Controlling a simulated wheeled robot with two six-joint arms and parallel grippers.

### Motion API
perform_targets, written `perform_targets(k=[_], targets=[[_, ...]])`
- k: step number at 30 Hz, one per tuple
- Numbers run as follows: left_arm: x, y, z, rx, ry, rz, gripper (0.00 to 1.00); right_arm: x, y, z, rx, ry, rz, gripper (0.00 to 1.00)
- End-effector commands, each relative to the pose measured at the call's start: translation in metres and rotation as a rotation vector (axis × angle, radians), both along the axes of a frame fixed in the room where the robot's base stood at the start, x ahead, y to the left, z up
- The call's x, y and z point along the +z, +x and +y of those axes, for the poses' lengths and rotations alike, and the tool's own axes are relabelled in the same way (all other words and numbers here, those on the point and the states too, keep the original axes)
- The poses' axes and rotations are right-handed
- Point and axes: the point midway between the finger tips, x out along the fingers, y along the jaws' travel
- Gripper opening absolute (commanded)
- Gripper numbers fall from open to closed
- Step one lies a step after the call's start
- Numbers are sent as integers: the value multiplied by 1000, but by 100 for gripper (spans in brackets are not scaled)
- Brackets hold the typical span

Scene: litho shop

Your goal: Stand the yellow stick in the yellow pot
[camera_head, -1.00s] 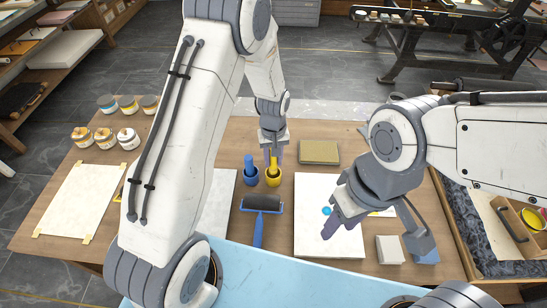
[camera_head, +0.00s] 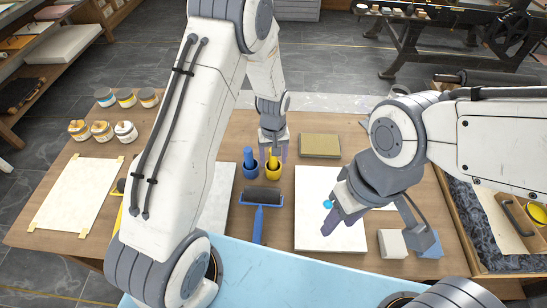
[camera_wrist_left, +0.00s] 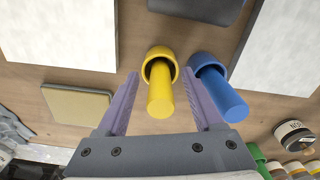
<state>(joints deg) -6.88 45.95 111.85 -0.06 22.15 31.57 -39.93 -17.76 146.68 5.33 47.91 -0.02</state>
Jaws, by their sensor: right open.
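The yellow stick (camera_wrist_left: 160,97) stands in the yellow pot (camera_wrist_left: 163,55), its lower end inside and its upper part rising out of the mouth. The yellow pot also shows on the table in the head view (camera_head: 273,173). My left gripper (camera_head: 273,154) is above the pot. In the left wrist view its two fingers (camera_wrist_left: 163,95) are spread on either side of the stick, with gaps visible on both sides. My right gripper (camera_head: 345,216) is open and appears empty, over the white sheet at the right; part of it is hidden.
A blue pot with a blue stick (camera_head: 250,158) stands close beside the yellow pot. A roller (camera_head: 262,196) lies in front. A tan block (camera_head: 320,146) sits to the right. A white sheet (camera_head: 310,235) and a small pale block (camera_head: 392,243) are near the right arm. Jars (camera_head: 101,131) stand at the left.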

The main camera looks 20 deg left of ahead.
Motion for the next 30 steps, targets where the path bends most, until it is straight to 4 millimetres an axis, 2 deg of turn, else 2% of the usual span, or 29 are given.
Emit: perform_targets(k=[8,11,21,25,30], targets=[[5,0,0,0,0,-1,68,-1,0,0,0,0,0,45],[19,1,0,0,-1,-4,68,-3,0,0,0,0,0,45],[84,1,0,0,-1,-6,68,-9,0,0,0,0,0,45],[98,1,0,0,0,-2,68,-9,0,0,0,0,0,45],[105,0,0,0,0,0,68,-10,0,0,0,0,0,45]])
